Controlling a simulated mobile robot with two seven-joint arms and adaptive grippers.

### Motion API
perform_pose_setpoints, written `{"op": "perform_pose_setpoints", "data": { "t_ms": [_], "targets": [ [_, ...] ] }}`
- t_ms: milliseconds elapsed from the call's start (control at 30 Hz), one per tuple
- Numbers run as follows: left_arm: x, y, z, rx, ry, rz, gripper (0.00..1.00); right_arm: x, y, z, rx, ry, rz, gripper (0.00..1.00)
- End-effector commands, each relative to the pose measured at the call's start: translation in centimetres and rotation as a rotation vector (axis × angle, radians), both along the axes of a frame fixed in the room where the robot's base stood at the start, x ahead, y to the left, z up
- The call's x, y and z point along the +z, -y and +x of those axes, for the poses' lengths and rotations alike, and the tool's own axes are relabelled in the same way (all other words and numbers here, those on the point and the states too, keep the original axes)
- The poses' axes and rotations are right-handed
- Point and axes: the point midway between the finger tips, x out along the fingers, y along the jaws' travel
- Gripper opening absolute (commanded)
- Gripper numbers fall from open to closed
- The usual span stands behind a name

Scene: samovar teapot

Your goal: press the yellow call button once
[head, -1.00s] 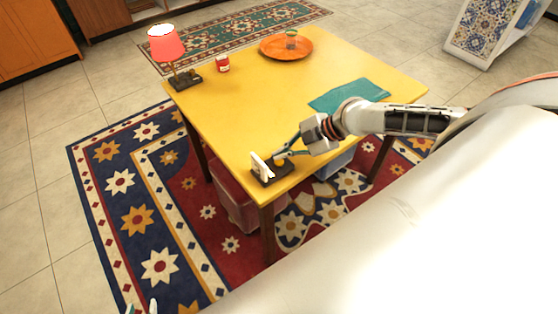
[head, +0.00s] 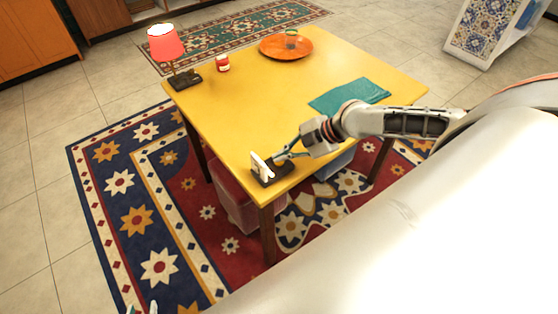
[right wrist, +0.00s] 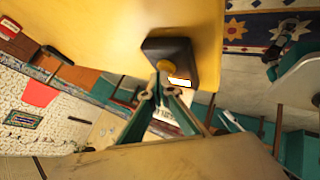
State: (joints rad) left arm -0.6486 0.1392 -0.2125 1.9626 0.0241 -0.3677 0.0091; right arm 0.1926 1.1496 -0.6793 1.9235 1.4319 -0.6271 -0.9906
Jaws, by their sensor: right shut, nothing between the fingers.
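The yellow call button (right wrist: 171,54) is a round cap on a dark base, seen in the right wrist view. In the head view the dark base (head: 269,178) with an upright white card (head: 262,167) sits at the table's near corner; the fingers largely hide the button there. My right gripper (head: 279,157) is shut and empty, its tips right by the button. In the right wrist view the tips (right wrist: 163,76) lie at the button's edge; I cannot tell whether they touch it. My left gripper (head: 141,308) barely shows at the bottom left edge; its jaws are unclear.
The yellow table (head: 250,110) bears a red-shaded lamp (head: 167,45), a red jar (head: 222,63), an orange plate (head: 272,47) with a glass (head: 291,38), and a teal cloth (head: 345,95). Bins stand below. The table's middle is clear.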

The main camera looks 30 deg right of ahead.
Motion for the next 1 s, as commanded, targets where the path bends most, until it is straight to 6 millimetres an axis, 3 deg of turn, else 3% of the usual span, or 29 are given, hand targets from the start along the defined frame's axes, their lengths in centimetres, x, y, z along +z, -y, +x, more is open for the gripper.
{"op": "perform_pose_setpoints", "data": {
  "t_ms": [533, 1000],
  "targets": [
    [-0.42, 0.01, -0.02, 0.0, 0.0, 0.0, 0.31, -0.66, 0.0, 0.0, 0.0, 0.0, 0.0, 0.0],
    [0.08, -0.02, -0.04, 0.0, -0.002, 0.001, 0.31, 0.08, 0.02, 0.0, 0.0, 0.0, -0.001, 0.0]
  ]
}}
